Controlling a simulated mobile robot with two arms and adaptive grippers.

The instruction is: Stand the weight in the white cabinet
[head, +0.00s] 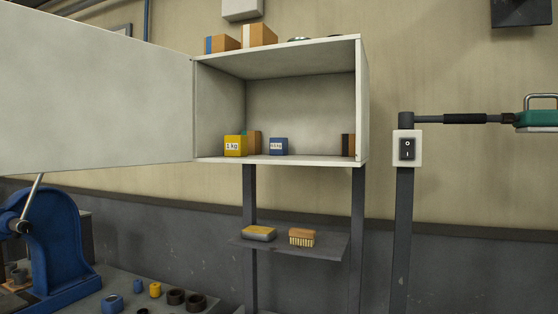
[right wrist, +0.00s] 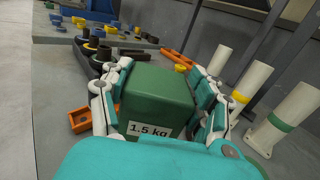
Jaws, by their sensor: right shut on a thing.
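The white cabinet (head: 281,160) hangs in the middle of the head view, open at the front. Its door (head: 95,90) is swung wide to the left. Inside stand a yellow 1 kg weight (head: 234,146) at the left and a smaller blue weight (head: 278,147) near the middle; the floor between the blue weight and the right-hand boxes is bare. In the right wrist view my right gripper (right wrist: 160,69) is shut on a green block weight (right wrist: 158,98) labelled 1.5 kg, a finger on each side. I cannot tell whether it touches the surface below. My left gripper is in neither view.
Boxes (head: 258,34) stand on the cabinet top. A shelf (head: 290,246) below holds a sponge and a brush. A switch post (head: 404,210) stands right of the cabinet. A blue press (head: 55,240) is lower left. White posts (right wrist: 285,120) stand close right of my right gripper.

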